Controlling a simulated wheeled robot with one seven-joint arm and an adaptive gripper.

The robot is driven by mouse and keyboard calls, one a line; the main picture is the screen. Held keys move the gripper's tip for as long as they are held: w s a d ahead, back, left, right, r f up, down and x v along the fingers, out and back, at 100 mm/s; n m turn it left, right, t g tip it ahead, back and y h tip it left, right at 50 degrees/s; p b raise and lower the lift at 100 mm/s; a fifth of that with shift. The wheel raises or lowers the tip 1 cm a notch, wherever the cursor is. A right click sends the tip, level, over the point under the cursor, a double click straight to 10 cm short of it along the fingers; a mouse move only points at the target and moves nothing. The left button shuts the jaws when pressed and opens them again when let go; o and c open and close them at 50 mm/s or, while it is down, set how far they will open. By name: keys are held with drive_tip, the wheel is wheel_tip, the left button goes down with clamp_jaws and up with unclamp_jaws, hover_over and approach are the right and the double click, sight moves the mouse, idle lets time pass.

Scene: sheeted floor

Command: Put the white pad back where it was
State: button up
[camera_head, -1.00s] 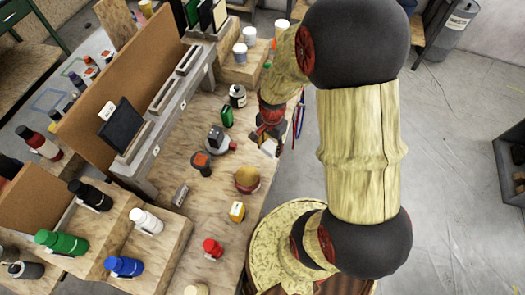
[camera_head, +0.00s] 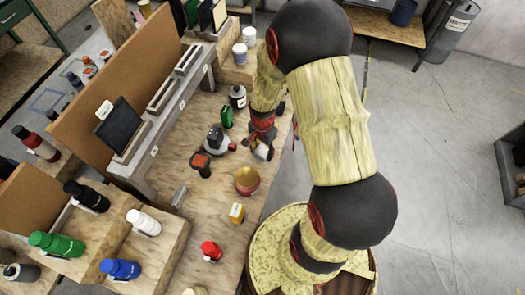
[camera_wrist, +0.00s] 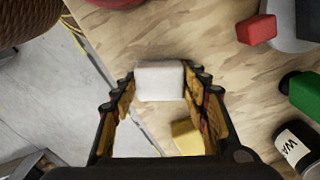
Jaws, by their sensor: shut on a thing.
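The white pad (camera_wrist: 160,82) is a small pale block held between the fingertips of my gripper (camera_wrist: 160,90) in the wrist view. In the head view, my gripper (camera_head: 262,142) is over the right side of the wooden workbench, near its edge, with the white pad (camera_head: 263,152) at its tip. The fingers are shut on the pad's two sides. Its height above the bench is hard to judge. A grey slotted rail (camera_head: 152,153) runs along the bench's left part, with a dark pad (camera_head: 120,125) standing tilted on it.
Near my gripper are a grey disc-based item (camera_head: 216,140), a green box (camera_head: 227,117), a dark labelled bottle (camera_head: 237,97) and a red-and-yellow bowl (camera_head: 247,181). A brown board (camera_head: 108,72) stands behind the rail.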

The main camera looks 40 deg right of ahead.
drive_tip(key=shift+f, duration=0.15)
drive_tip(key=o, duration=1)
wheel_tip(320, 180, up, 12)
drive_tip(key=p, duration=0.2)
wheel_tip(320, 180, up, 16)
drive_tip(key=n+t, duration=0.3)
drive_tip(key=n, duration=0.3)
hover_over(263, 151)
drive_tip(key=s+a, duration=0.2)
drive_tip(key=a, duration=0.4)
drive_tip(key=s+a+r+n+t, duration=0.1)
drive_tip(key=s+a+r+n, duration=0.1)
drive_tip(key=s+r+n, duration=0.1)
drive_tip(key=s+a+r+n, duration=0.2)
drive_tip(key=s+r+n, duration=0.1)
drive_tip(key=s+r, duration=0.1)
drive_tip(key=s+a+r+n+t, duration=0.1)
drive_tip(key=s+a+r+n, duration=0.1)
drive_tip(key=s+r+n, duration=0.1)
drive_tip(key=shift+s+a+r+t, duration=0.15)
drive_tip(key=shift+r+t, duration=0.15)
drive_tip(key=shift+r, duration=0.55)
